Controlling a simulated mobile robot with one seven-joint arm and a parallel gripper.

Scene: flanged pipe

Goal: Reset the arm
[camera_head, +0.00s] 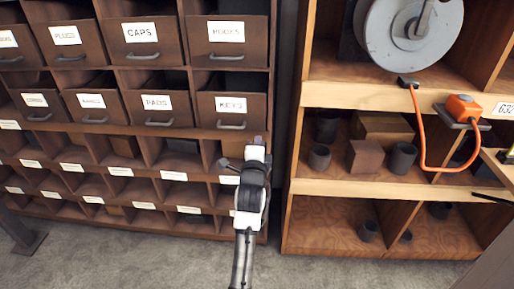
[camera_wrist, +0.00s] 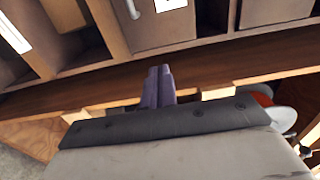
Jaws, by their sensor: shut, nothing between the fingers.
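My gripper (camera_head: 258,142) is at the end of my raised arm, in front of the dark drawer cabinet (camera_head: 275,60) near its right edge. In the wrist view my gripper (camera_wrist: 158,75) shows two purple-grey fingers side by side, shut with nothing between them. The fingertips point toward a wooden shelf edge, and a drawer front (camera_wrist: 160,22) with a white label lies beyond them. Whether the fingers touch the wood cannot be told.
To the right stands a lighter wooden shelf unit (camera_head: 345,190) with dark cups (camera_head: 402,158), a grey reel (camera_head: 411,35) and an orange cable (camera_head: 418,130). A narrow gap separates the two units. Grey carpet (camera_head: 130,255) is clear in front of the cabinet.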

